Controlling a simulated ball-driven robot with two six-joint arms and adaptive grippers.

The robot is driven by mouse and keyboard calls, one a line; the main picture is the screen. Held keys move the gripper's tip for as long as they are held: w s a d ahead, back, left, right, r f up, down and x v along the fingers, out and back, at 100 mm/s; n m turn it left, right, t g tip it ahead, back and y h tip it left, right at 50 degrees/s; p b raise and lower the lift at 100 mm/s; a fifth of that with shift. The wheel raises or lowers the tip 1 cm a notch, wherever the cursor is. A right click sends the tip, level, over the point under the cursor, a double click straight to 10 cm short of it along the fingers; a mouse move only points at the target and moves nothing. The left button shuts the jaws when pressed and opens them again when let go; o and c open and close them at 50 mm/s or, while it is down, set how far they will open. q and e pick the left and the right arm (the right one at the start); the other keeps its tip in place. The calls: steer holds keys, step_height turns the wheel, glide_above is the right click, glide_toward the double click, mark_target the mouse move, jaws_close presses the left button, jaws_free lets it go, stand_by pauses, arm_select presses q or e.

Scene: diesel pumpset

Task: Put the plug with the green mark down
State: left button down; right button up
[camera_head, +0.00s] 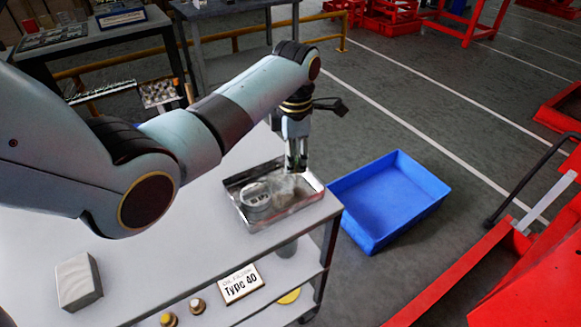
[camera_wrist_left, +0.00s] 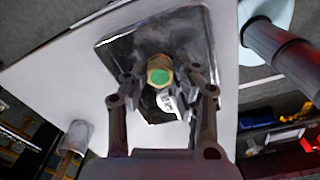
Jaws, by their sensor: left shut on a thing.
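The plug with the green mark (camera_wrist_left: 159,72) is a brass hex plug with a green dot on its end. In the left wrist view it sits between the fingertips of my left gripper (camera_wrist_left: 165,88), which is shut on it. In the head view my left gripper (camera_head: 297,166) points down over the metal tray (camera_head: 290,216) near the bench's right end; the plug is hard to make out there. The tray also shows in the left wrist view (camera_wrist_left: 112,50), below the plug. I cannot tell whether the plug touches it. My right gripper is out of view.
A clear round container (camera_head: 257,198) stands in the tray. A white block (camera_head: 77,282) is on the bench at the front left. A blue crate (camera_head: 388,200) lies on the floor.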

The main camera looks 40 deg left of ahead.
arm_select(q)
steer(key=shift+a+f, duration=0.15)
steer(key=shift+a, duration=0.15)
step_height(320, 180, down, 4)
steer(key=shift+r, duration=0.25)
steer(key=shift+f, duration=0.25)
steer(key=shift+f, duration=0.15)
steer(key=c, duration=1.1)
jaws_free()
steer(key=shift+o, duration=0.2)
